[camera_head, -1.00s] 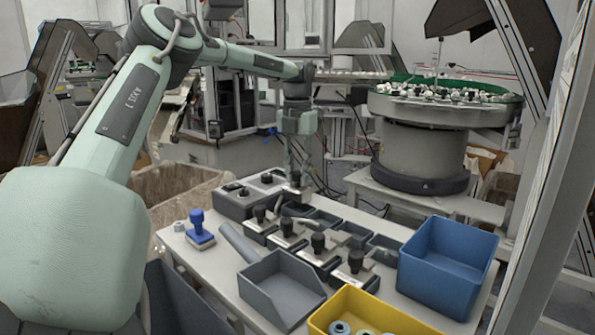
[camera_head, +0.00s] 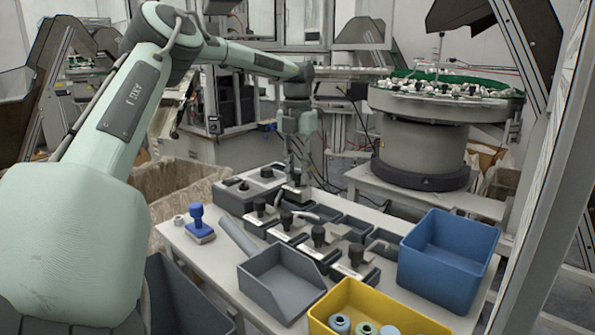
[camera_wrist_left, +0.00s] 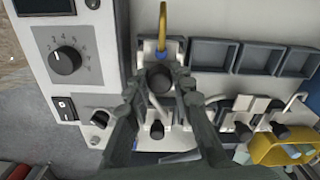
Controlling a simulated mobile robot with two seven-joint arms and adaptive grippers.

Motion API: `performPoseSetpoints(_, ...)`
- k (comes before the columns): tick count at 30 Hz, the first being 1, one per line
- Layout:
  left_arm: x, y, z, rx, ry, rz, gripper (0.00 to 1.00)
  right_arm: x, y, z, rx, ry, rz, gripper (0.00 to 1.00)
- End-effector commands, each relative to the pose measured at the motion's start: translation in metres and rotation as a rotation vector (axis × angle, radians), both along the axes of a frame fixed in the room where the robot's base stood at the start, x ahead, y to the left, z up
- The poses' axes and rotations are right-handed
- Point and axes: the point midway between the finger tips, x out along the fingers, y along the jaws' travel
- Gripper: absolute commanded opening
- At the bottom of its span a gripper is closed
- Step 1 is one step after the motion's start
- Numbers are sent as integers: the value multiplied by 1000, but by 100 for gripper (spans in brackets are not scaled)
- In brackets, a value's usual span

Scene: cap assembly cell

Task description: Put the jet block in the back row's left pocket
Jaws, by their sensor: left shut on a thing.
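My left gripper (camera_head: 297,182) reaches straight down at the back-left end of the row of fixtures on the table. Its fingers are shut on a small dark piece, the jet block (camera_wrist_left: 158,78), which shows between the fingertips in the left wrist view. The back row's open grey pockets (camera_wrist_left: 212,54) run to the right of the fingers. The spot under the block, at the left end of that row, is largely hidden by the gripper. I cannot tell whether the block touches the bottom there. My right gripper is not in view.
Clamps with black knobs (camera_head: 318,235) stand in front of the pockets. A control box (camera_head: 250,187) is close on the left. A blue stamp (camera_head: 200,226), a grey scoop-shaped bin (camera_head: 268,285), a yellow bin (camera_head: 318,318) and a blue bin (camera_head: 440,268) occupy the table.

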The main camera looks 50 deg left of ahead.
Motion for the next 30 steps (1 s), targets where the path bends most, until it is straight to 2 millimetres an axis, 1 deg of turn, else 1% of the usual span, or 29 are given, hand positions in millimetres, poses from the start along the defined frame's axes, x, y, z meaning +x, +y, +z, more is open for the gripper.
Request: performPoseSetpoints(30,0,0,-26,-1,-1,0,0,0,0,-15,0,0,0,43)
